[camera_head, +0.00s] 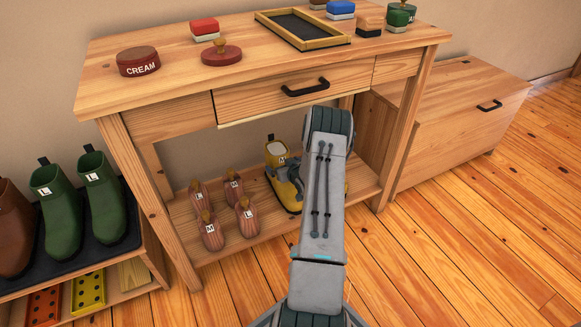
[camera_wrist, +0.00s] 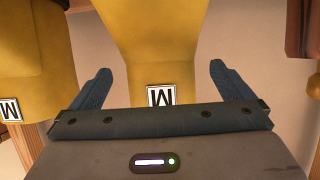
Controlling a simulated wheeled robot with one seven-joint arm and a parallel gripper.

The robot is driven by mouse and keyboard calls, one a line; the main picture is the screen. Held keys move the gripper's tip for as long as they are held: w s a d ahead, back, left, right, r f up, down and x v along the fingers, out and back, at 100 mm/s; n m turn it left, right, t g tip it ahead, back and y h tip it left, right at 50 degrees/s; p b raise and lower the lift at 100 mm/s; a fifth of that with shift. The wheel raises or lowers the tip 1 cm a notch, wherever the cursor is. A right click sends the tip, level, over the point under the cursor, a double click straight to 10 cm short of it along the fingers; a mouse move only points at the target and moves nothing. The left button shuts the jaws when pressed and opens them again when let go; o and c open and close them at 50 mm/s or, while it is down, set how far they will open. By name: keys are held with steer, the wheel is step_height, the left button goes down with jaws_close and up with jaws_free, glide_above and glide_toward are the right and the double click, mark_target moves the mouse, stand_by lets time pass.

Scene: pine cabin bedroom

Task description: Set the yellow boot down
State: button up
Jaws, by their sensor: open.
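A yellow boot (camera_head: 284,190) stands on the lower shelf (camera_head: 265,226) of the wooden bench, partly covered by my arm. In the wrist view, a yellow boot with an M label (camera_wrist: 165,40) is in the middle, and another yellow boot (camera_wrist: 35,70) with an M label is at the left. My gripper (camera_wrist: 160,68) is open, its fingers apart on either side of the middle boot's lower visible part. It also shows in the head view (camera_head: 287,170), near the boot.
Several wooden shoe trees (camera_head: 211,233) stand on the shelf left of the boot. The bench's drawer (camera_head: 290,93) and top overhang the shelf. Green boots (camera_head: 101,198) stand on a rack at the left. A wooden chest (camera_head: 455,130) is at the right. The front floor is clear.

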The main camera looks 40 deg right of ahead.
steer(key=p+v, duration=0.2)
steer(key=v, duration=0.5)
steer(key=shift+s, duration=0.3)
